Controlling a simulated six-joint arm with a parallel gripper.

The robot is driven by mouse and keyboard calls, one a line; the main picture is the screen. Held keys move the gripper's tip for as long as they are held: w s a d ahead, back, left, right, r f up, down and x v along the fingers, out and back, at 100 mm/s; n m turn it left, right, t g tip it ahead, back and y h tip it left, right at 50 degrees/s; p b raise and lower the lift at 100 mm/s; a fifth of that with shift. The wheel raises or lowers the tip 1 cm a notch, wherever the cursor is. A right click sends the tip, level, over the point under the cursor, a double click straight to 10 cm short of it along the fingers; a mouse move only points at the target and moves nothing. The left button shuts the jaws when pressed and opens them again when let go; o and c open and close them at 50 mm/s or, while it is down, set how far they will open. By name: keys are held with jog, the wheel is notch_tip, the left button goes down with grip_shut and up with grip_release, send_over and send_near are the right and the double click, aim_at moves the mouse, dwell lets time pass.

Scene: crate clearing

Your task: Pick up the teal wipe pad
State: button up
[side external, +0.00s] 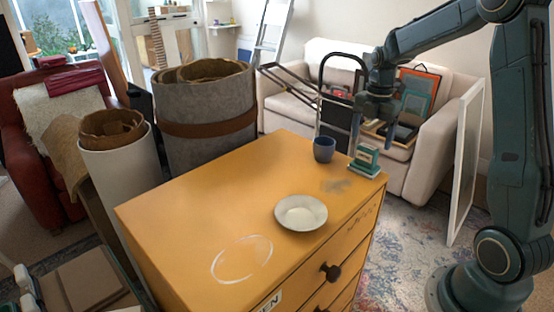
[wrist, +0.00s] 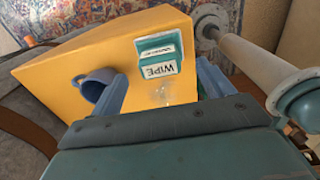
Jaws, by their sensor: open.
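The teal wipe pad (side external: 365,160) stands on the far right corner of the orange dresser top (side external: 200,215). It has a teal handle block over a pale base. In the wrist view the wipe pad (wrist: 160,57) shows a white label reading WIPE. My gripper (side external: 376,122) is above the dresser, over and slightly to the far side of the pad, apart from it. In the wrist view my gripper (wrist: 160,95) is open, with blue fingers to either side below the pad in the picture and nothing between them.
A dark blue mug (side external: 324,149) stands just left of the pad; it also shows in the wrist view (wrist: 93,88). A pale plate (side external: 301,212) lies nearer the front. A grey smudge and a white ring mark the top. Rolled carpets (side external: 205,120) stand behind; the left top is clear.

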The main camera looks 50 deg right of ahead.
aim_at(369, 146)
jog(key=shift+f, duration=0.85)
jog(key=shift+w+f, duration=0.1)
jog(key=shift+f, duration=2.5)
jog(key=c, duration=0.6)
jog(key=shift+c, duration=0.2)
jog(key=shift+r, duration=0.2)
notch_tip(369, 146, up, 20)
jog(key=shift+f, duration=0.15)
